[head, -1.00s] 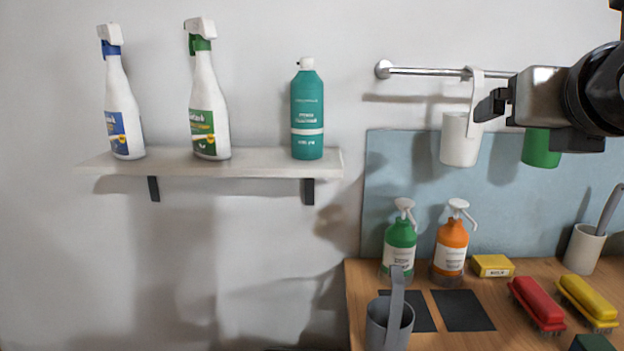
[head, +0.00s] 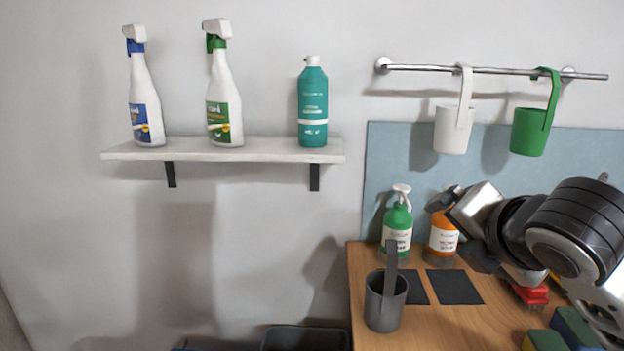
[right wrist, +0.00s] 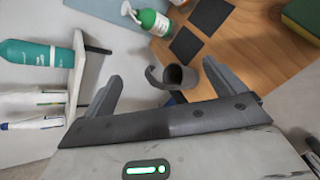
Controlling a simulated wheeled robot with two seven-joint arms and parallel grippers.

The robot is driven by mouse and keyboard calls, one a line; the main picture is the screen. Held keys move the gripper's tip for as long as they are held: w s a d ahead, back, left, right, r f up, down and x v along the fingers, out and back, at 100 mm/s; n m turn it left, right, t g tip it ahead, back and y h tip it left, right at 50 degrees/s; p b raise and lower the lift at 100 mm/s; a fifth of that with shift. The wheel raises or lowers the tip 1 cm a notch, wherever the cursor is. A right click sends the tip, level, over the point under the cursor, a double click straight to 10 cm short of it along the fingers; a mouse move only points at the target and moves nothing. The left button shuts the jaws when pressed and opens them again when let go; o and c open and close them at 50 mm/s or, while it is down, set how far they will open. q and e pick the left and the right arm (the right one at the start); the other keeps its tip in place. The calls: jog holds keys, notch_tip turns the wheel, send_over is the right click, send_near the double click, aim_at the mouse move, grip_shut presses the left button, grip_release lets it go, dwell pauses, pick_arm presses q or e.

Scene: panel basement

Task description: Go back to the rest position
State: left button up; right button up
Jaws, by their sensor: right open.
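My right gripper (head: 447,203) is above the right part of the wooden table in the head view, in front of the orange pump bottle (head: 443,236) and partly hiding it. In the right wrist view its two fingers (right wrist: 158,90) are spread apart with nothing between them. Beyond the fingers, the grey cup with a tall handle (right wrist: 178,78) stands on the table; it also shows in the head view (head: 385,306). A white cup (head: 452,130) and a green cup (head: 529,130) hang from the metal rail (head: 500,70). My left gripper is out of view.
A white shelf (head: 240,152) holds two spray bottles and a teal bottle (head: 313,105). On the wooden table (head: 420,325) stand a green pump bottle (head: 397,228), a partly hidden red brush (head: 533,296) and sponges (head: 560,335). A dark bin (head: 305,338) is below.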

jog(key=s+a+f+m+g+y, duration=0.15)
jog(key=s+f+m, duration=0.3)
jog(key=f, duration=0.45)
jog(key=s+a+f+m+g, duration=0.1)
jog(key=s+f+m+g, duration=0.15)
jog(key=f+m, duration=0.5)
jog(key=s+d+f+m+g, duration=0.2)
jog(key=s+f+m+g, duration=0.2)
jog(key=s+f+m, duration=1.05)
jog(key=w+a+f+n+t+y, duration=0.1)
jog(key=a+f+t, duration=0.1)
jog(key=f+t, duration=0.1)
jog(key=w+a+f+n+t, duration=0.1)
jog(key=w+a+f+t, duration=0.1)
jog(key=f, duration=0.4)
jog(key=shift+w+a+f+n+t+y, duration=0.15)
jog(key=shift+w+a+n+t+y, duration=0.15)
jog(key=shift+a+t, duration=0.35)
jog(key=shift+d, duration=0.15)
